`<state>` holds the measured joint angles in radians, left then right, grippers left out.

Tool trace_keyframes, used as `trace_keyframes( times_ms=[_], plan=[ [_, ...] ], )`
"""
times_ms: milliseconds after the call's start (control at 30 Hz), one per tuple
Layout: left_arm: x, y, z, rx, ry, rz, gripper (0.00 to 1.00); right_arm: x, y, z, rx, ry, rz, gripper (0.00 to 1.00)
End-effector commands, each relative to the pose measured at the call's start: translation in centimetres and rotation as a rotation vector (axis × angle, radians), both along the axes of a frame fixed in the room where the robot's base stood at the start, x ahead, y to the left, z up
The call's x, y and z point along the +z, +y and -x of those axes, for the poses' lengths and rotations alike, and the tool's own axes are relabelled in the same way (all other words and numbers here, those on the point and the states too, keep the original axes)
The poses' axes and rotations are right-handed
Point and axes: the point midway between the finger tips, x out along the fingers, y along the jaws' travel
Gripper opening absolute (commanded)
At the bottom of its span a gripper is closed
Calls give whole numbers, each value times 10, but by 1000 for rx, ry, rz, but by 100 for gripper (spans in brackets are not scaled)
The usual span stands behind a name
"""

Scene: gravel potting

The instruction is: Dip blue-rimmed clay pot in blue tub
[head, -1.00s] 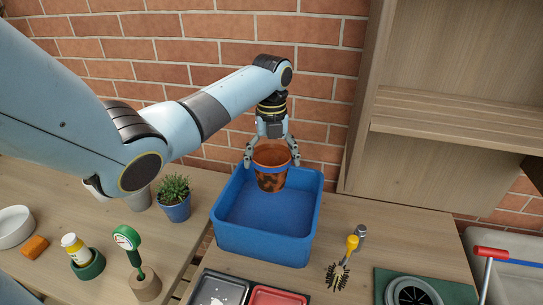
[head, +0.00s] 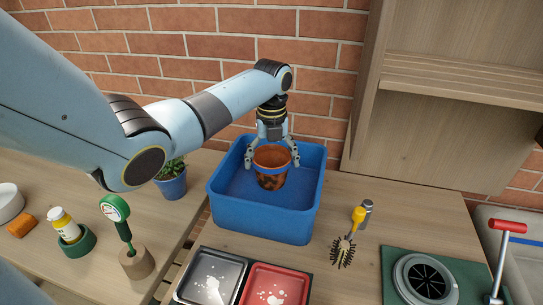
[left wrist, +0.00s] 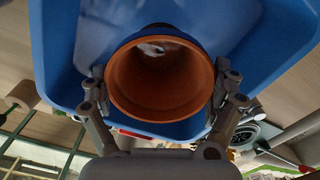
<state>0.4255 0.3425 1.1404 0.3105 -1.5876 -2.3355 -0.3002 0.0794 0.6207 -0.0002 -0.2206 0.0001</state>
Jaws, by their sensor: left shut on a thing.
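The blue-rimmed clay pot (head: 271,165) is orange-brown with dark stains and a blue band below its rim. It is upright, inside the outline of the blue tub (head: 262,222), near its back wall. My left gripper (head: 272,154) is shut on the pot, with fingers on both sides of it. In the left wrist view the pot's open mouth (left wrist: 160,80) faces the camera, and the blue tub (left wrist: 60,60) surrounds it. Whether the pot's bottom touches the tub's floor cannot be told. My right gripper is not in view.
A black tray (head: 211,277) and a red tray (head: 275,285) lie in front of the tub. A potted plant (head: 172,184) stands left. A wooden shelf (head: 440,130) rises at the back right.

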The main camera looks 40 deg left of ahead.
Motion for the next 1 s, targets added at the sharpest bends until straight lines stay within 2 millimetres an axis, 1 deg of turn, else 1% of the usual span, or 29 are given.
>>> trace_keyframes(
  times_ms=[33, 300, 500, 700, 1000],
  plan=[
    [-8, 0, 0, 0, -1, 1, 46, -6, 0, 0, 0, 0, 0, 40],
    [-33, 0, -1, 0, -1, 1, 46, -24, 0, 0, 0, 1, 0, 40],
    [-46, 0, -1, 0, -1, 1, 46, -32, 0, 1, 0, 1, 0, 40],
    [-50, 0, -1, 0, -1, 1, 46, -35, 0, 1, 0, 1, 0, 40],
    [-50, 0, -1, 0, -1, 0, 46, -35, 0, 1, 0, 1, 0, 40]
  ],
)
